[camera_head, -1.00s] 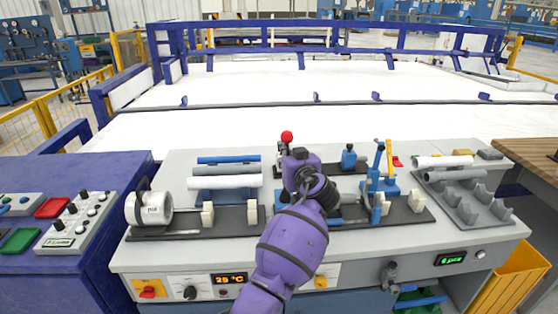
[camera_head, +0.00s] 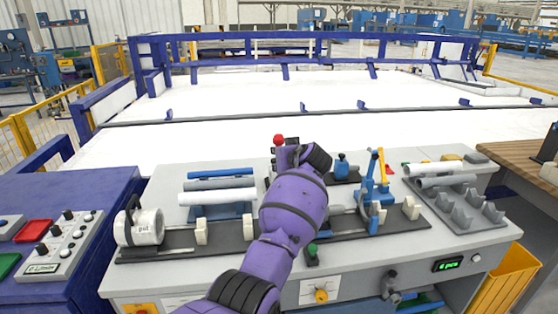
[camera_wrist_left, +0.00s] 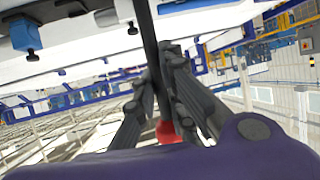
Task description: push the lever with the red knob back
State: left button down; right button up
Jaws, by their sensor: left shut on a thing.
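The lever's red knob (camera_head: 279,139) shows at the back of the grey workbench, just left of my purple left wrist. In the left wrist view the red knob (camera_wrist_left: 166,132) sits low between the dark fingers, and the black lever rod (camera_wrist_left: 148,35) runs up from it. My left gripper (camera_wrist_left: 168,100) is shut on the lever, its fingers on both sides of the rod. In the head view my arm hides most of the lever and its base. My right gripper is not in view.
A blue and yellow clamp (camera_head: 376,178) and a grey pipe holder (camera_head: 460,207) are to the right. The white area behind the bench is clear.

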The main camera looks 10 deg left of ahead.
pick_arm(q)
jog(key=c, duration=2)
grip_release()
jog(key=shift+w+r, duration=0.1)
jog(key=shift+r, duration=0.05)
jog(key=shift+o, duration=0.9)
jog(key=shift+d, duration=0.1)
jog(key=v, duration=1.1)
jog(key=shift+s+d, duration=0.2)
jog(key=shift+s, duration=0.15)
jog(key=shift+r, duration=0.15)
